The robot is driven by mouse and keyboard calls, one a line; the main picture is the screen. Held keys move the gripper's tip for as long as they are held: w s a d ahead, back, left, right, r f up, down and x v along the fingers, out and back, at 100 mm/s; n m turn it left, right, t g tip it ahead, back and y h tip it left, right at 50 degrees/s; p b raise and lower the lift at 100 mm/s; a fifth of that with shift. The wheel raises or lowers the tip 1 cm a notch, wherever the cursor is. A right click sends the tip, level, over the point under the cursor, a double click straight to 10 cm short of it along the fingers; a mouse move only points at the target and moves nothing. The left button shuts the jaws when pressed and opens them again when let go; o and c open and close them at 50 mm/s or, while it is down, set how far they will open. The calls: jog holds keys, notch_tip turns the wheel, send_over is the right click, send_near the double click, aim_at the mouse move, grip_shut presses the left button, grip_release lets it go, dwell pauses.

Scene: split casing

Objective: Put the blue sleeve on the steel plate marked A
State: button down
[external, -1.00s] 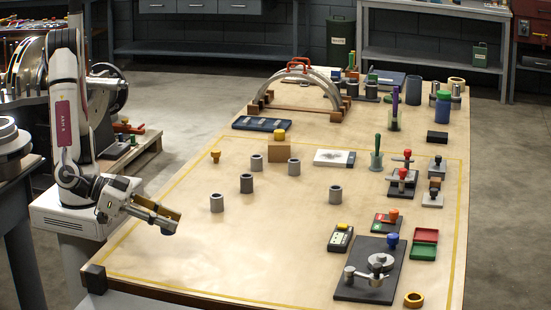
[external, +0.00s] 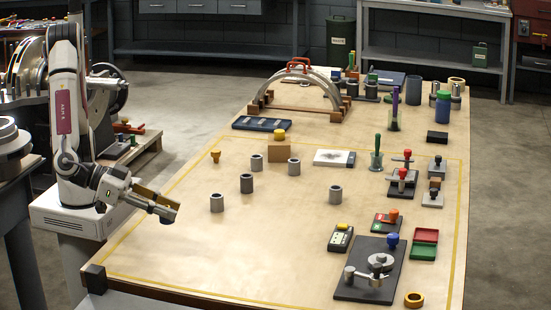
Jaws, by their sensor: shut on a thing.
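My gripper (external: 163,207) is at the left of the table, raised and reaching down to the right. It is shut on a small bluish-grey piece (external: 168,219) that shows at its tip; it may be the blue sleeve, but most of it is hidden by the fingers. Several grey sleeves stand upright on the table: one nearest my gripper (external: 216,203), a darker one (external: 246,184), and one to the right (external: 335,195). I cannot make out a mark A on any plate.
A tan block (external: 279,152) and a flat white-topped piece (external: 334,158) lie beyond the sleeves. A dark fixture plate with clamps (external: 350,290) stands front right. An arch (external: 300,72) stands at the back. The front left of the table is clear.

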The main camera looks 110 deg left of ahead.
jog(key=shift+w+a, duration=0.1)
jog(key=w+a+f+n+g+y, duration=0.1)
jog(key=w+a+n+g+y, duration=0.15)
jog(key=w+a, duration=0.7)
jog(key=w+a+f+n+g+y, duration=0.1)
jog(key=w+a+n+y, duration=0.15)
jog(key=a, duration=1.35)
jog(key=w+a+n+g+y, duration=0.1)
jog(key=w+a+n+y, duration=0.3)
jog(key=a, duration=0.9)
jog(key=w+a+r+g, duration=0.1)
jog(key=w+a, duration=0.1)
jog(key=a, duration=1.4)
jog(key=w+a+g, duration=0.1)
jog(key=w+a, duration=0.1)
jog(key=a, duration=1.5)
jog(key=w+r+m+t+h, duration=0.2)
jog(key=w+r+t, duration=0.1)
jog(key=w, duration=0.2)
jog(key=shift+w+a+m, duration=0.2)
jog(key=shift+w+m, duration=0.1)
jog(key=shift+w, duration=0.1)
